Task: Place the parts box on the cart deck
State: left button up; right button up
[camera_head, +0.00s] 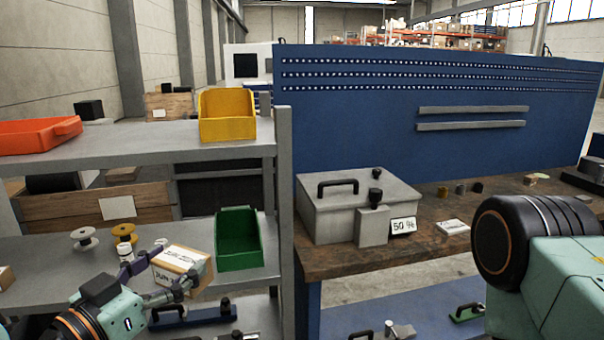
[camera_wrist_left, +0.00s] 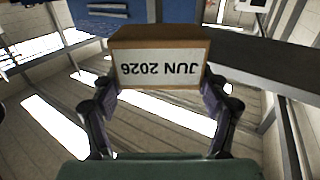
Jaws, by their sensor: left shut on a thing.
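The parts box is a small brown carton (camera_head: 184,268) with a white label, in front of the grey shelf rack in the head view. In the left wrist view the carton (camera_wrist_left: 158,45) shows a white label reading "JUN 2026", upside down. My left gripper (camera_head: 158,276) is shut on the carton, with a finger on each side of it; the fingers also show in the left wrist view (camera_wrist_left: 159,100). Part of my right arm (camera_head: 540,270) is at the right edge, but its gripper is out of view. I cannot make out a cart deck for certain.
A green bin (camera_head: 238,240) stands on the middle shelf, just right of the carton. A yellow bin (camera_head: 227,117) and an orange tray (camera_head: 38,136) are on the upper shelf. A grey case (camera_head: 335,215) sits on the brown workbench (camera_head: 335,262) to the right. Spools stand at left.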

pick_arm(q)
jog(key=s+d+f+b, duration=0.1)
jog(key=s+f+b, duration=0.1)
jog(key=f, duration=0.7)
jog(key=s+f+m+h+b, duration=0.1)
jog(key=s+f+b, duration=0.2)
jog(key=f, duration=0.7)
jog(key=shift+s+d+g, duration=0.3)
jog(key=shift+s+d, duration=0.05)
jog(key=shift+s, duration=0.4)
jog(key=shift+r, duration=0.15)
